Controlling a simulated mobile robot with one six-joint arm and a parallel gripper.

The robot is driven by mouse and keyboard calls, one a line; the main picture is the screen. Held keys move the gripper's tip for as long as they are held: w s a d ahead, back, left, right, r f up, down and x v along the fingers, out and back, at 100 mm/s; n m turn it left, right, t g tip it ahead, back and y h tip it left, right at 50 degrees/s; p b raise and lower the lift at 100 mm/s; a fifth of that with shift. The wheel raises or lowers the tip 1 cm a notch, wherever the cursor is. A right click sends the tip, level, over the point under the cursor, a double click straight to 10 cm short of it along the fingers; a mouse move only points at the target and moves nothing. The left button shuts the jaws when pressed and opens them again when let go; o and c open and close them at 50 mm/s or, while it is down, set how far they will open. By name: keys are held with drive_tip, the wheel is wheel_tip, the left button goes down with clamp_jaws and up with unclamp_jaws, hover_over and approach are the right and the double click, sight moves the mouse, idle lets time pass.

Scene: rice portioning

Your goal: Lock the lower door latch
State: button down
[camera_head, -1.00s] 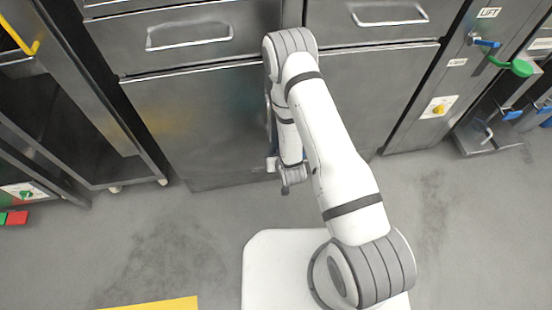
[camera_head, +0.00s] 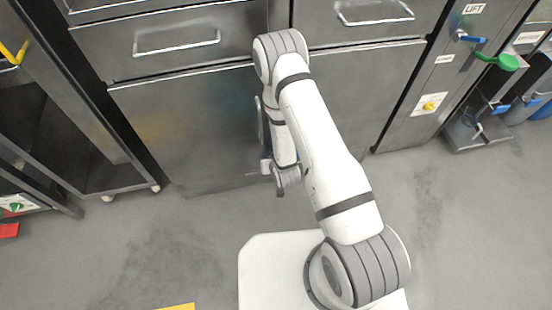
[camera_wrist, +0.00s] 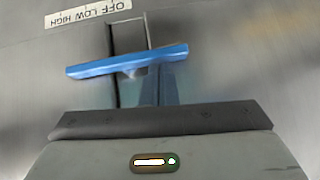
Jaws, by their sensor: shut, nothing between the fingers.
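A blue latch handle (camera_wrist: 120,61) lies nearly level across the wrist view, slightly tilted with its right end higher. A dark upright slot or bracket shows behind it on the grey metal face. My gripper (camera_wrist: 165,85) is shut and empty, its narrow fingers reaching up to just below or against the handle; I cannot tell if they touch. In the head view my gripper (camera_head: 264,170) is low in front of the lower door (camera_head: 185,130). The arm hides part of this door there, and the latch cannot be made out clearly.
Drawers with bar handles (camera_head: 177,41) are above the lower door.

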drive_tip(key=w+r+p+v, duration=0.2)
drive_tip(key=p+v, duration=0.2)
drive_tip(key=v, duration=0.8)
drive_tip(key=shift+s+r+p, duration=0.25)
drive_tip(key=shift+r+p, duration=0.05)
drive_tip(key=shift+p, duration=0.1)
drive_tip(key=shift+a, duration=0.1)
